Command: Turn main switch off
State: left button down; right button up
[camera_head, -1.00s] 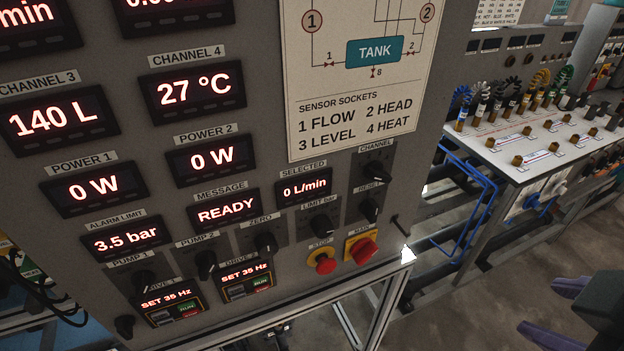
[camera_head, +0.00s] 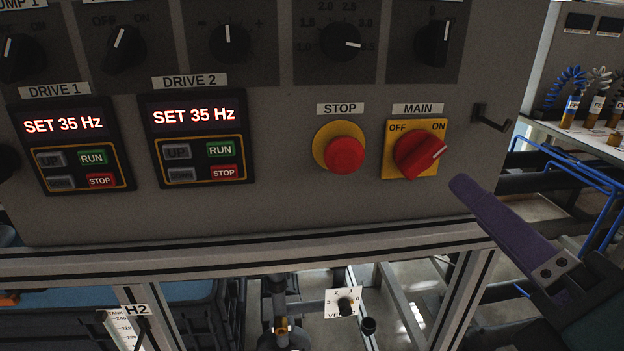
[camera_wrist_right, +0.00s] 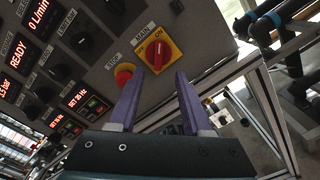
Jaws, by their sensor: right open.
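The main switch (camera_head: 418,155) is a red rotary knob on a yellow plate marked OFF at left and ON at right, under a MAIN label. Its white mark points up and right, towards ON. It also shows in the right wrist view (camera_wrist_right: 158,50), just beyond my fingertips. My right gripper (camera_head: 478,225) has purple fingers and is to the right of and below the switch in the head view, apart from it. In the right wrist view the gripper (camera_wrist_right: 160,78) is open and empty. My left gripper is not in view.
The red STOP button (camera_head: 344,154) on a yellow ring sits just left of the switch. A dark hook (camera_head: 490,118) sticks out of the panel to its right. Drive displays (camera_head: 195,117) are further left. A metal frame rail (camera_head: 250,262) runs below the panel.

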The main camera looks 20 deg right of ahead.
aim_at(428, 162)
jog(key=shift+p+x, duration=0.45)
jog(key=shift+x, duration=4.6)
jog(key=shift+a+f, duration=0.1)
jog(key=shift+a, duration=0.1)
grip_shut()
